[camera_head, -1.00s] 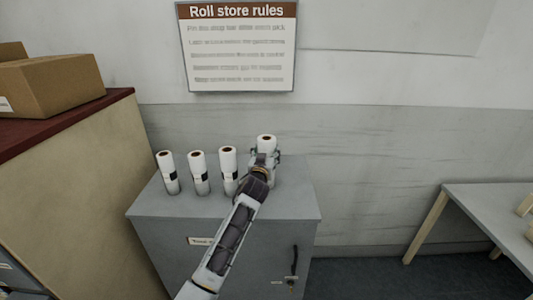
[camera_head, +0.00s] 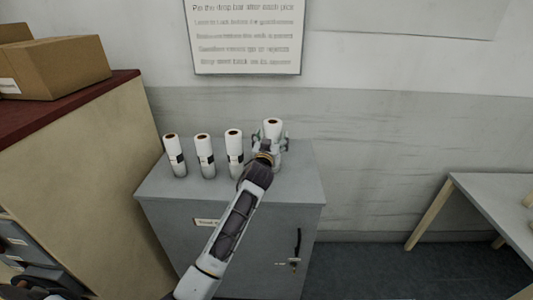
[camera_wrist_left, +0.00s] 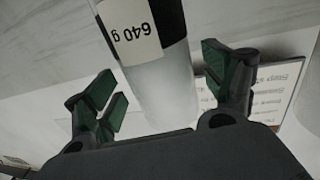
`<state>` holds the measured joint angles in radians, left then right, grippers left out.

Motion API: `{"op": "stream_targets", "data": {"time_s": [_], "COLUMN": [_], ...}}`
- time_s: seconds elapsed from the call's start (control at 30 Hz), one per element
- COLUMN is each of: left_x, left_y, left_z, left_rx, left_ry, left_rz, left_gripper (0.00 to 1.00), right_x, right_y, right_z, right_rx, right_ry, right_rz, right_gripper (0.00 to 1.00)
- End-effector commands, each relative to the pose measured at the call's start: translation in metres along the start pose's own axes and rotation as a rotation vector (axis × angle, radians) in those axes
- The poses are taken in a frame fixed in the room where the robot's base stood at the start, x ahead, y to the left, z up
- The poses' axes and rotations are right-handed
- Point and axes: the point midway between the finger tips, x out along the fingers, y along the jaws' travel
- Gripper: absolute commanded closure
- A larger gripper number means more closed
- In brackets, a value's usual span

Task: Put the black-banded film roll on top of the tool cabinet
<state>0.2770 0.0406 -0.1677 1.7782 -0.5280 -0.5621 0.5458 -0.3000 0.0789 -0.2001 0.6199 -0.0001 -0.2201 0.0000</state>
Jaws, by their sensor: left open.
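A white film roll (camera_head: 272,128) with a brown core stands upright on top of the grey tool cabinet (camera_head: 230,185), at the right end of a row of rolls. My left gripper (camera_head: 270,141) is open, with its fingers on either side of this roll. In the left wrist view the roll (camera_wrist_left: 165,85) stands between the spread green-padded fingers, with gaps visible beside it. It has a "640 g" label and a dark strip beside the label. Its lower front is hidden in the head view by my gripper. My right gripper is not in view.
Three more white rolls with black patches, left (camera_head: 175,157), middle (camera_head: 204,156) and right (camera_head: 234,152), stand left of my gripper. A tall beige cabinet (camera_head: 95,170) with cardboard boxes (camera_head: 60,65) is at left. A grey table (camera_head: 500,205) is at right. The cabinet top's front is clear.

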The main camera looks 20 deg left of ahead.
Motion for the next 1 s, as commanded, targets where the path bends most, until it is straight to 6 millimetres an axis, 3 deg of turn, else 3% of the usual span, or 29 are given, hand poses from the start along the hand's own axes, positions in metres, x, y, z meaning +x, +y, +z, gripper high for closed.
{"op": "stream_targets", "data": {"time_s": [1.0], "left_x": [-0.096], "left_y": [0.000], "left_z": [0.001], "left_rx": [0.000], "left_ry": [0.000], "left_rz": [-0.001], "left_gripper": [0.16], "right_x": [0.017], "right_y": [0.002], "right_z": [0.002], "right_rx": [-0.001], "right_ry": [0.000], "right_rz": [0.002], "right_gripper": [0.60]}}
